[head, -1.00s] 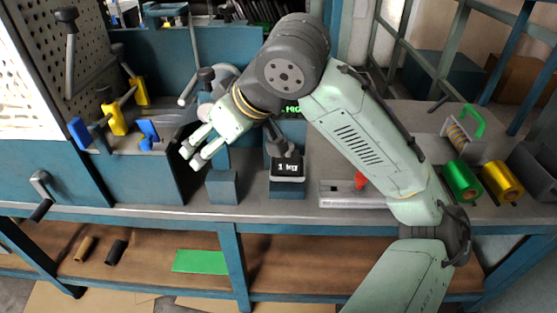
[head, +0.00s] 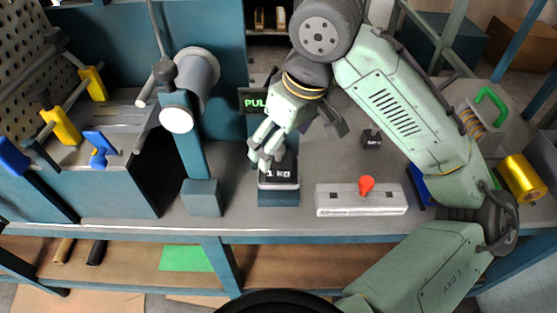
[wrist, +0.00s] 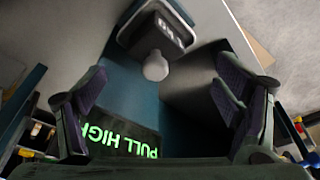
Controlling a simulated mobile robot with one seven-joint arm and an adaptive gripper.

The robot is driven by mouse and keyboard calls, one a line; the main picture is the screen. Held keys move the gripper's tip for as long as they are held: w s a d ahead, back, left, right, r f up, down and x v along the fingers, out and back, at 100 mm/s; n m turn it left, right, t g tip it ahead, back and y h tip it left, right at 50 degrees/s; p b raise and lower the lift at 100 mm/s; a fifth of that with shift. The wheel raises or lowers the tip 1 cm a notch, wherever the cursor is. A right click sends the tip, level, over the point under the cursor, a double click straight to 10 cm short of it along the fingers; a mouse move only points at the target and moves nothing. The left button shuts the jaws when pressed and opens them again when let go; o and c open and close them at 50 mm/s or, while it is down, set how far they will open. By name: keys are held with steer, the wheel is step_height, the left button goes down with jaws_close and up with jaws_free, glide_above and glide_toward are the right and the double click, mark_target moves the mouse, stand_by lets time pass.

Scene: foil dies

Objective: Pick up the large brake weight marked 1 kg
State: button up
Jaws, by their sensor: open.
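The large weight marked 1 kg (head: 279,180) is a dark block with a pale edge. It sits on a blue block (head: 278,198) near the bench's front edge. In the wrist view the weight (wrist: 138,35) is at the top, with a round pale knob (wrist: 155,67) towards me. My gripper (head: 264,160) is at the weight's upper left in the head view and partly covers its top. In the wrist view my gripper (wrist: 160,95) has its two fingers wide apart with nothing between them; the knob lies beyond, near their middle. I cannot tell any contact.
A green-lettered display (head: 254,101) stands behind the weight. A blue post (head: 203,200) with a grey cylinder is at left. A pale bar with a red knob (head: 367,186) lies at right. A smaller dark weight (head: 371,140) sits behind it.

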mark_target(278, 159)
steer(key=x, duration=0.6)
steer(key=shift+w+d+f, duration=0.1)
steer(key=shift+w+f, duration=0.15)
